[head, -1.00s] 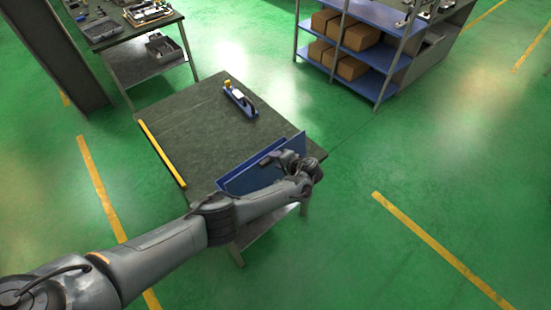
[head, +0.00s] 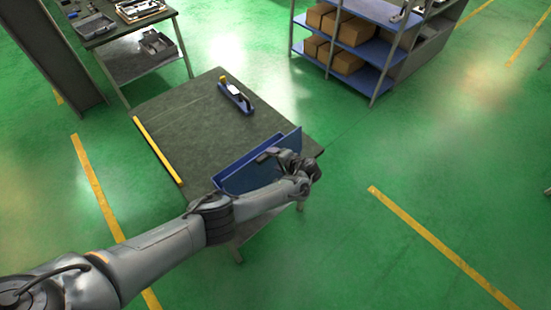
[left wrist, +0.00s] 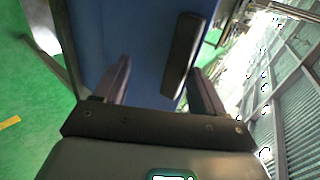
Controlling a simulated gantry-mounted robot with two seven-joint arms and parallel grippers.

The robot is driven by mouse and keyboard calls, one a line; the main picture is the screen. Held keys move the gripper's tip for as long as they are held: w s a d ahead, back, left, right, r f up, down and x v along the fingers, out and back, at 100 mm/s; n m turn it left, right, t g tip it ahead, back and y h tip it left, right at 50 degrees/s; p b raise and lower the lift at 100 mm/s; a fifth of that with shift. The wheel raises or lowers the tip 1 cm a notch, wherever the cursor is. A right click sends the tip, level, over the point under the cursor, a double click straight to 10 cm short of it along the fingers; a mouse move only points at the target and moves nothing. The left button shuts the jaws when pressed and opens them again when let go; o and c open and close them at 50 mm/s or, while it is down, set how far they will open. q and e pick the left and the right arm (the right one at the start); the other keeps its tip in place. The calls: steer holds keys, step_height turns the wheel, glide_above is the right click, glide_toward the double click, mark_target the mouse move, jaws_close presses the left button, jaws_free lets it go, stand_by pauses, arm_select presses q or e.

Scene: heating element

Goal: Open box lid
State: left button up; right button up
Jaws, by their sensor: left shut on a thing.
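The blue box (head: 226,177) stands near the front right edge of the dark table, partly hidden by my left arm. Its blue lid (head: 290,141) shows as a panel standing up steeply; how far it is open is hard to tell. My left gripper (head: 268,155) is at the lid, shut on its dark handle. In the left wrist view, the black handle (left wrist: 185,55) lies between the fingers of my left gripper (left wrist: 160,68), close to the right finger, with the blue lid surface (left wrist: 130,35) behind. My right gripper is not in view.
A small device on a blue base (head: 236,98) lies at the table's back. A yellow strip (head: 158,150) runs along the left edge. The table's middle (head: 195,125) is clear. A shelf with cardboard boxes (head: 352,32) and another table (head: 130,40) stand behind.

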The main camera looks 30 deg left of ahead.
arm_select(q)
steer(key=shift+s+d+f, duration=0.15)
steer(key=shift+d+f, duration=0.05)
steer(key=shift+d, duration=0.05)
steer(key=s+d+r+p, duration=0.2)
steer(key=s+d+p, duration=0.1)
steer(key=d, duration=0.8)
steer(key=shift+d, duration=0.3)
stand_by(0.5)
stand_by(0.4)
steer(key=shift+d+r, duration=0.1)
steer(key=p+v, duration=0.2)
steer(key=v, duration=0.8)
steer(key=shift+d+r, duration=0.2)
steer(key=shift+d, duration=0.05)
